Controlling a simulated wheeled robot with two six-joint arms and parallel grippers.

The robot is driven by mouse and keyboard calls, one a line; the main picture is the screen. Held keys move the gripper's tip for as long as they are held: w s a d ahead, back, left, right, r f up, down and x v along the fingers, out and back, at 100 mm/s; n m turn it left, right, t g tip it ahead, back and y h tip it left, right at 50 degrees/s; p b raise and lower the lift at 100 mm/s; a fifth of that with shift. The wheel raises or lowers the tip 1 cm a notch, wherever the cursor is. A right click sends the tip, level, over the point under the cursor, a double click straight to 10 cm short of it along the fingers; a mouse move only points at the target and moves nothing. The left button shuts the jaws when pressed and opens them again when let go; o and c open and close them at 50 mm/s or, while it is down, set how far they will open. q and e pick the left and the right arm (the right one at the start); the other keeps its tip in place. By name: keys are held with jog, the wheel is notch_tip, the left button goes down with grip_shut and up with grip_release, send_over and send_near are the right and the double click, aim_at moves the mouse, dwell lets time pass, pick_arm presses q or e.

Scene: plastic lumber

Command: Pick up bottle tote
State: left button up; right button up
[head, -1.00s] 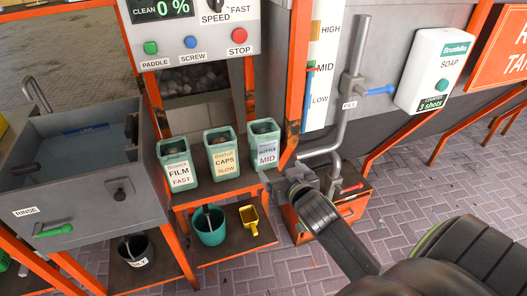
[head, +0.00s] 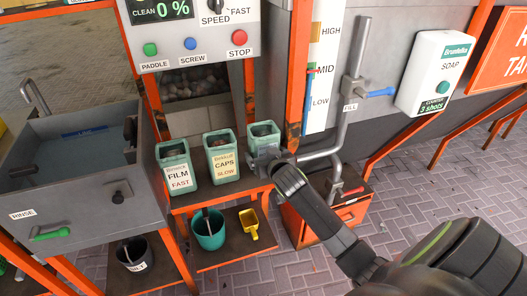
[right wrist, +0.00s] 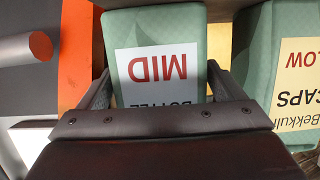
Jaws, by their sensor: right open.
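The bottle tote is a pale green open-topped box with a white label reading MID. In the head view the bottle tote (head: 262,130) stands at the right end of the shelf, its front mostly hidden by my right gripper (head: 268,160). In the right wrist view the bottle tote (right wrist: 155,55) fills the middle, its label upside down. My right gripper (right wrist: 152,92) is open, with one finger on each side of the tote's front. I cannot tell whether the fingers touch it. My left gripper is not in view.
The caps tote (head: 221,157) stands close beside it, also near the right finger in the wrist view (right wrist: 285,70). The film tote (head: 174,165) is further left. A teal bucket (head: 208,230) and yellow scoop (head: 249,222) sit on the lower shelf. A grey pipe (head: 345,110) rises at right.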

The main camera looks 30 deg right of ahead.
jog(key=shift+x, duration=1.05)
jog(key=c, duration=0.8)
jog(key=shift+c, duration=1)
jog(key=shift+r, duration=0.1)
